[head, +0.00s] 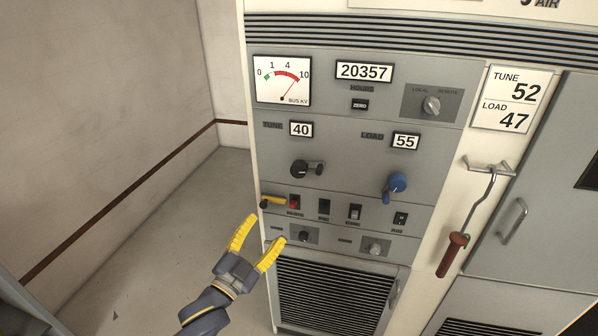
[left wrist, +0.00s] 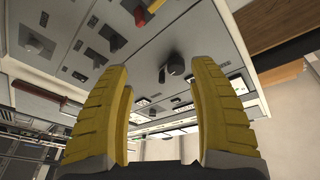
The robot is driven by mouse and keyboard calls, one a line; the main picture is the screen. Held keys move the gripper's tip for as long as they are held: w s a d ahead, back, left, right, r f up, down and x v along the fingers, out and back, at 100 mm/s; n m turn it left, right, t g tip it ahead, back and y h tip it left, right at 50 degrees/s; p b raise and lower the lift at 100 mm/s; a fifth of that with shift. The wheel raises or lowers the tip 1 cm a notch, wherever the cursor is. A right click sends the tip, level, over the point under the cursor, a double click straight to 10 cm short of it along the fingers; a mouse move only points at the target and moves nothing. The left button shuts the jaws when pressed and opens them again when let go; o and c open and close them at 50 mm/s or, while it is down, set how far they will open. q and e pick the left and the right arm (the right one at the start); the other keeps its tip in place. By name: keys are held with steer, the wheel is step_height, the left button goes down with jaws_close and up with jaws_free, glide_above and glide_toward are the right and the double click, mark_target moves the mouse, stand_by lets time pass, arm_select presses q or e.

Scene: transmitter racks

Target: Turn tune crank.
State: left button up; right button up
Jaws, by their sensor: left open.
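The tune crank (head: 302,168) is a black knob with a small side handle, below the TUNE counter (head: 301,129), which reads 40. Its handle points right in the head view. The crank also shows in the left wrist view (left wrist: 175,66), between and beyond the fingers. My left gripper (head: 256,243) has yellow fingers, is open and empty, and is in front of the rack's lower left, below the crank and apart from it. A card (head: 514,98) at the right reads TUNE 52, LOAD 47. My right gripper is not in view.
The blue load crank (head: 396,184) sits right of the tune crank, under a counter (head: 405,141) reading 55. A yellow-handled lever (head: 272,201) and several switches lie below. A red-handled hook tool (head: 453,255) hangs at the right. Open floor (head: 170,240) is left of the rack.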

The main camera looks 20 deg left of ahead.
mark_target(297, 173)
arm_select(q)
step_height(297, 173, up, 6)
steer(key=s+d+m+t+h, duration=0.1)
steer(key=s+m, duration=0.1)
steer(key=x, duration=1.7)
steer(key=shift+f, duration=0.1)
steer(key=shift+c, duration=0.4)
steer(key=c, duration=1.2)
